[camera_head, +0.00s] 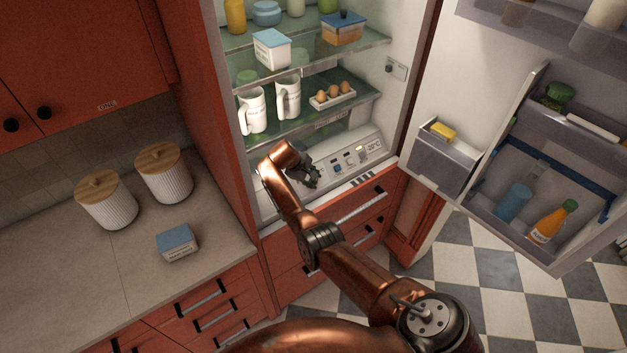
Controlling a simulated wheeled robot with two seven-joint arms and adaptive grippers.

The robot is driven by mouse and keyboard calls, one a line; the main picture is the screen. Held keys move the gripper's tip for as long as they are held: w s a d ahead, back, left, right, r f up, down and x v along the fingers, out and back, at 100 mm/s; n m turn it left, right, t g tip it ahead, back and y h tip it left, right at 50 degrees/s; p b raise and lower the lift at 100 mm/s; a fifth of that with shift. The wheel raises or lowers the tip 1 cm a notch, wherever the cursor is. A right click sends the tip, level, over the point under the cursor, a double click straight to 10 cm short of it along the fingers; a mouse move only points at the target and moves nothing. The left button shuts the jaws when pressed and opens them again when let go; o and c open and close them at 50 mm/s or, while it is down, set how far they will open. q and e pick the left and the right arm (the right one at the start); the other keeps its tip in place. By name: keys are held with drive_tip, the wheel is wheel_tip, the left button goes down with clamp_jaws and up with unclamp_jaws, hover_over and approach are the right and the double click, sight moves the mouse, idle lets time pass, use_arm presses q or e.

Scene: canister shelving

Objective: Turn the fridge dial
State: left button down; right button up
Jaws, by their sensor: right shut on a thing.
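The fridge stands open, and its pale control panel (374,143) runs along the bottom of the compartment, with small square buttons and a temperature display. My right gripper (312,183) is at the left part of this panel, its dark fingers shut on the fridge dial. The dial itself is hidden behind the fingers and cannot be made out. My copper right arm reaches in from the lower right and covers the panel's left end. My left gripper is not in view.
Glass shelves above the panel hold two white pitchers (252,112), an egg tray (333,97) and food boxes. The open fridge door (470,80) stands at right. The counter at left carries two ribbed canisters (107,203) and a blue-topped box (177,243).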

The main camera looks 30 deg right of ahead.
drive_tip(key=shift+d+m+g+y+b, duration=0.15)
drive_tip(key=shift+m+g+y+b, duration=0.2)
drive_tip(key=shift+m+y, duration=0.4)
drive_tip(key=o, duration=1.2)
drive_tip(key=shift+c, duration=0.2)
drive_tip(key=shift+r, duration=0.1)
drive_tip(key=v, duration=1.1)
drive_tip(key=shift+r, duration=0.35)
drive_tip(key=shift+w, duration=0.15)
